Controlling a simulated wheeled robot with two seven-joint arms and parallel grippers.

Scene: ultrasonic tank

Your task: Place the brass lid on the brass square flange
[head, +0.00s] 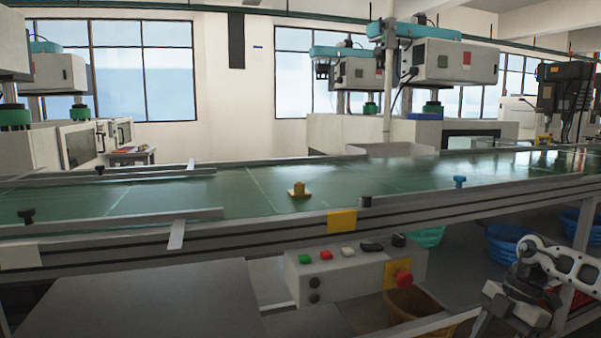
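A small brass piece (299,190) sits on the green conveyor belt near its front edge, around the middle of the view. It has a squarish base with a narrower raised part on top. At this size I cannot tell whether it is the flange alone, the lid, or both together. No second brass piece is distinguishable. My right gripper (497,325) is at the lower right, in front of and below the conveyor, far from the brass piece. Its fingertips are cut off by the bottom edge, so its opening is unclear. My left gripper is not in view.
The belt around the brass piece is clear.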

